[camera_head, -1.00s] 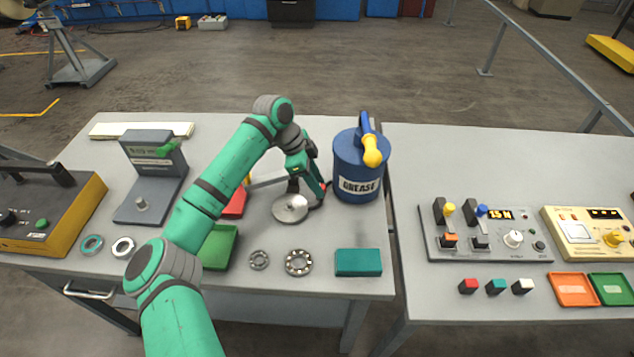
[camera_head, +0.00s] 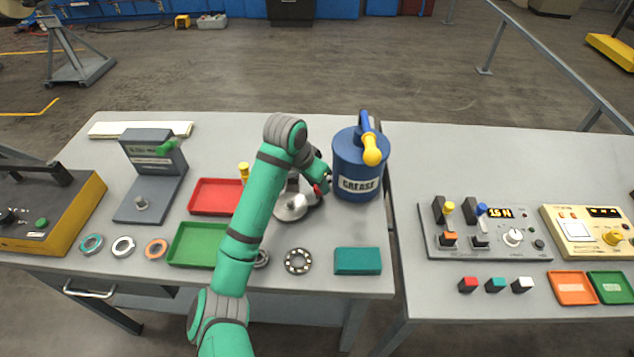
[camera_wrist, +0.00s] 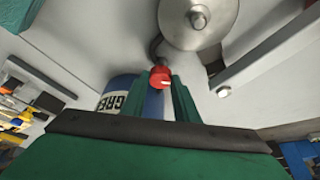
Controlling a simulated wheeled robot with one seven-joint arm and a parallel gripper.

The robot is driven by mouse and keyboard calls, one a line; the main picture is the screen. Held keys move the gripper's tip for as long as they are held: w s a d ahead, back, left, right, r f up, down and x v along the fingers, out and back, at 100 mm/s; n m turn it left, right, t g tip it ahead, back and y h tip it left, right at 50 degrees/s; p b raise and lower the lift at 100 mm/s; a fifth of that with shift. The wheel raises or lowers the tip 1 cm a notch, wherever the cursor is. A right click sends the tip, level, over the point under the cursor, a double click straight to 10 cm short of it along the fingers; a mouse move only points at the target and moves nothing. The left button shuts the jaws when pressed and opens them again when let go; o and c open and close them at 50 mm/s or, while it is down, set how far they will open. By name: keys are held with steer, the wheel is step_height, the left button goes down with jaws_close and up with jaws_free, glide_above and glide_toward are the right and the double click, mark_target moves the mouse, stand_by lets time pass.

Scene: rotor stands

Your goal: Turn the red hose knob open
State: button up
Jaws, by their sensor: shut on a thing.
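The red hose knob (camera_wrist: 160,77) sits between the two green fingertips of my gripper (camera_wrist: 158,90) in the wrist view. My gripper is shut on it. In the head view, my gripper (camera_head: 322,184) is low between the silver disc and the grease can, and only a bit of red shows there. A dark hose part runs from the knob toward the round silver disc (camera_wrist: 199,18). The disc (camera_head: 291,207) is partly behind my arm in the head view. How far the knob is turned cannot be told.
The blue grease can (camera_head: 358,172) stands close to the right of my gripper. A red tray (camera_head: 214,196), a green tray (camera_head: 193,244), a bearing (camera_head: 298,261) and a teal block (camera_head: 358,261) lie around. The right table holds a control panel (camera_head: 487,246).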

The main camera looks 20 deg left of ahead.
steer(key=n+y, duration=0.1)
steer(key=n, duration=0.3)
steer(key=shift+d+y, duration=0.2)
steer(key=shift+y, duration=0.2)
steer(key=shift+n+y, duration=0.6)
steer(key=shift+n, duration=1.2)
steer(key=o, duration=1.1)
steer(key=shift+c, duration=0.2)
steer(key=shift+r, duration=0.75)
steer(key=shift+s+r, duration=0.45)
steer(key=shift+r, duration=0.1)
steer(key=v, duration=0.8)
steer(key=shift+d, duration=0.2)
